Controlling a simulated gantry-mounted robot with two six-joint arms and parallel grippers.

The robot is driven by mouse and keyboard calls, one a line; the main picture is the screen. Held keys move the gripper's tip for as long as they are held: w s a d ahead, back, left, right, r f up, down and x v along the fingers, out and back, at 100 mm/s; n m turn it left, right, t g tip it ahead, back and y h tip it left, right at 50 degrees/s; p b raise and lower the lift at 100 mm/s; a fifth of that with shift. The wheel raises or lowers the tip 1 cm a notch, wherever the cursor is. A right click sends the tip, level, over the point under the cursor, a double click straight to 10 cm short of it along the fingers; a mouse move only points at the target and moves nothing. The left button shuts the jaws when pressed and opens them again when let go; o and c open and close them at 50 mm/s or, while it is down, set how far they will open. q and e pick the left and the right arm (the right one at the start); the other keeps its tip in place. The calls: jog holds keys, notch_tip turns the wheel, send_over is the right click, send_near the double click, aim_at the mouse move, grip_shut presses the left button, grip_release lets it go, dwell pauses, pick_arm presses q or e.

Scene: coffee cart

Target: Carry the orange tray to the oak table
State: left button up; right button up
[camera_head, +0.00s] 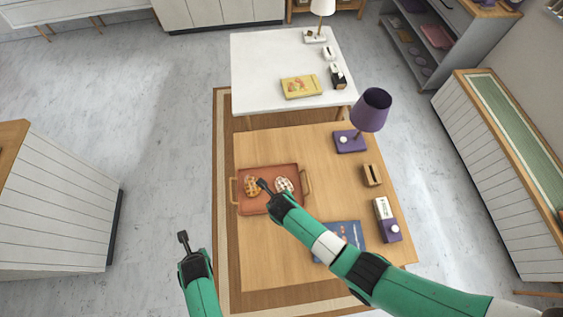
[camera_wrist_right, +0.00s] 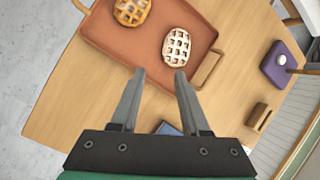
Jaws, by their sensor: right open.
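The orange tray (camera_head: 250,207) lies flat on the left part of the oak table (camera_head: 270,262), with a wooden handle at each end. A brown waffle (camera_head: 251,187) and a pale, white-topped waffle (camera_head: 284,185) lie on it. My right gripper (camera_head: 262,184) is above the tray in the head view and hides part of it. In the right wrist view its jaws (camera_wrist_right: 160,75) are apart with nothing between them, and the tray (camera_wrist_right: 125,48) shows beyond the tips. My left gripper (camera_head: 183,238) is left of the table, away from the tray; its jaws are too small to read.
The oak table also holds a purple lamp (camera_head: 369,110), a wooden block-like holder (camera_head: 372,175), a white and purple device (camera_head: 387,220) and a blue book (camera_head: 345,236). A white table (camera_head: 265,70) stands behind. The oak table's front left is clear.

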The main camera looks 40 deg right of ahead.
jog(key=shift+r, duration=0.1)
jog(key=v, duration=1.2)
jog(key=shift+s, duration=0.15)
